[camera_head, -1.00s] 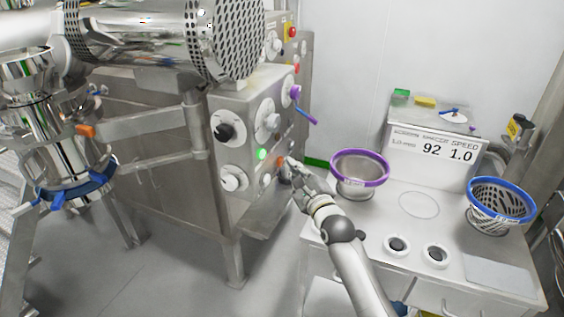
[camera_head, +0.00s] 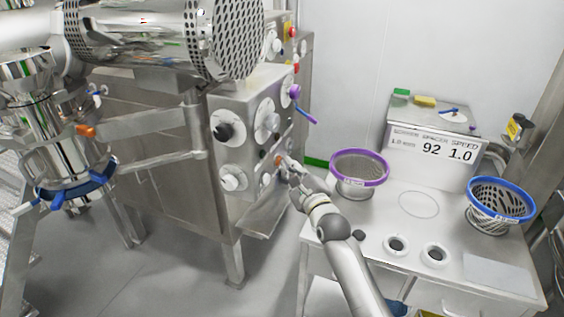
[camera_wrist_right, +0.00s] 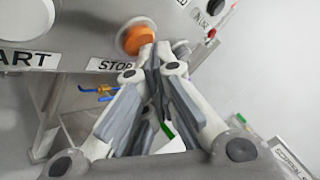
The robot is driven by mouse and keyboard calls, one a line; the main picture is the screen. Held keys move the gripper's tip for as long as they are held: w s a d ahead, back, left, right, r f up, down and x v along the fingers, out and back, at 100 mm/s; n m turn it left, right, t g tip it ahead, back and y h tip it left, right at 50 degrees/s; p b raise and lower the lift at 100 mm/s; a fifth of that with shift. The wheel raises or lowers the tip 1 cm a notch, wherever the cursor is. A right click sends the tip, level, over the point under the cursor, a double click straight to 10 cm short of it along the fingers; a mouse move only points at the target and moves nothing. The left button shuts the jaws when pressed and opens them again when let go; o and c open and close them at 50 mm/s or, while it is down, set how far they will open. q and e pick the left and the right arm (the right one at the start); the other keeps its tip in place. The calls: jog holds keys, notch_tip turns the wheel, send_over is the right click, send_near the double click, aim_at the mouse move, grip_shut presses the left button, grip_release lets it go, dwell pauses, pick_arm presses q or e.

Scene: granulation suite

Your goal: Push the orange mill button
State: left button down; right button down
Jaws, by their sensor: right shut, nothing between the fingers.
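The orange mill button (camera_head: 279,160) is on the front panel of the steel machine (camera_head: 232,108). In the right wrist view the orange button (camera_wrist_right: 138,40) is round, in a pale ring above a "STOP" label. My right gripper (camera_head: 286,166) is shut and empty, its fingertips at the button. In the right wrist view the fingertips (camera_wrist_right: 160,50) overlap the button's lower right edge; I cannot tell whether they press it. A small round lamp (camera_head: 261,154) left of the button is dark. My left gripper is not in view.
A purple-rimmed sieve (camera_head: 360,168) stands on the bench close right of my right gripper. A blue-rimmed basket (camera_head: 500,203) stands farther right.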

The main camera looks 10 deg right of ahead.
dwell(0.4)
jog(key=shift+s+d+p, duration=0.4)
jog(key=shift+s+d, duration=0.1)
jog(key=shift+d, duration=0.15)
jog(key=shift+d, duration=0.1)
jog(key=shift+s+d+p, duration=0.3)
jog(key=shift+s+d, duration=0.4)
jog(key=shift+d, duration=0.3)
jog(key=shift+s+d+p, duration=0.25)
jog(key=shift+s+d, duration=0.45)
jog(key=shift+d, duration=0.3)
